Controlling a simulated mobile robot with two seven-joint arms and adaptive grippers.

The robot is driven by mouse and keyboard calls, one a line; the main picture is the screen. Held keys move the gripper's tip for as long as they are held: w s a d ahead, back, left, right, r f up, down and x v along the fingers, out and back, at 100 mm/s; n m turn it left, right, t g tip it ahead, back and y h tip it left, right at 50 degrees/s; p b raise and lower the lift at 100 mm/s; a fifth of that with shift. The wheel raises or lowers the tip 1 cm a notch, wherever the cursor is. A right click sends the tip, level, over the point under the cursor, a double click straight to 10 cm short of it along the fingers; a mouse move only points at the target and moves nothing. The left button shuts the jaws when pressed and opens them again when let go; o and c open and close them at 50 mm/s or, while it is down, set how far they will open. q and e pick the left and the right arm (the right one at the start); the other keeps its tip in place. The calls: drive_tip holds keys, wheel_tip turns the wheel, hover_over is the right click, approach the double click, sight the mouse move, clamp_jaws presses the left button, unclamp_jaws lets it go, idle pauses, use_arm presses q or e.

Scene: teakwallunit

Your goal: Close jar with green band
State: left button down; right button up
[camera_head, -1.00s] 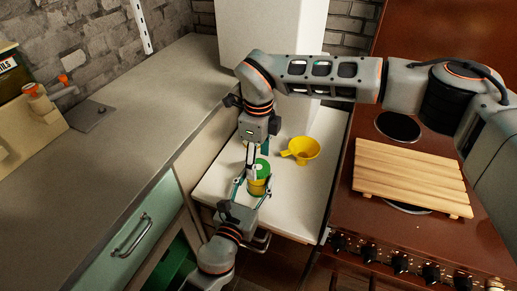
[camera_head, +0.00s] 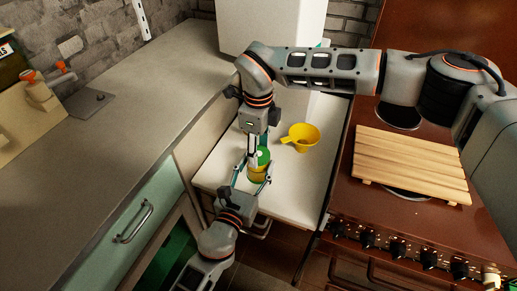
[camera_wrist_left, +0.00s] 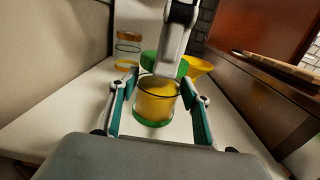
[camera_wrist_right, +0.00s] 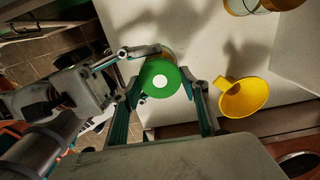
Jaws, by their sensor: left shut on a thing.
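The jar with the green band (camera_wrist_left: 157,103) is a clear open jar with yellow contents and a green band at its base. It stands upright over the white surface. My left gripper (camera_wrist_left: 158,96) is shut around its sides. The green lid (camera_wrist_right: 160,80) has a white spot on top and is between the fingers of my right gripper (camera_wrist_right: 165,88), which appears shut on it. In the left wrist view the lid (camera_wrist_left: 164,65) shows just above and behind the jar's rim, apart from a full seat on it. In the head view the jar (camera_head: 257,175) is partly hidden by the grippers.
A yellow funnel-like cup (camera_head: 302,137) is on the white surface right of the jar. Another jar with an orange lid (camera_wrist_left: 128,48) stands farther back. A wooden slatted board (camera_head: 410,165) lies on the brown stove at right. A grey counter (camera_head: 130,135) borders the left.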

drive_tip(key=o, duration=0.4)
drive_tip(key=shift+c, duration=0.2)
drive_tip(key=shift+r, duration=0.1)
wheel_tip(320, 180, up, 12)
use_arm(q)
drive_tip(key=c, duration=1)
unclamp_jaws()
drive_tip(key=shift+o, duration=0.2)
drive_tip(key=shift+s, duration=0.1)
drive_tip(key=v, duration=1.2)
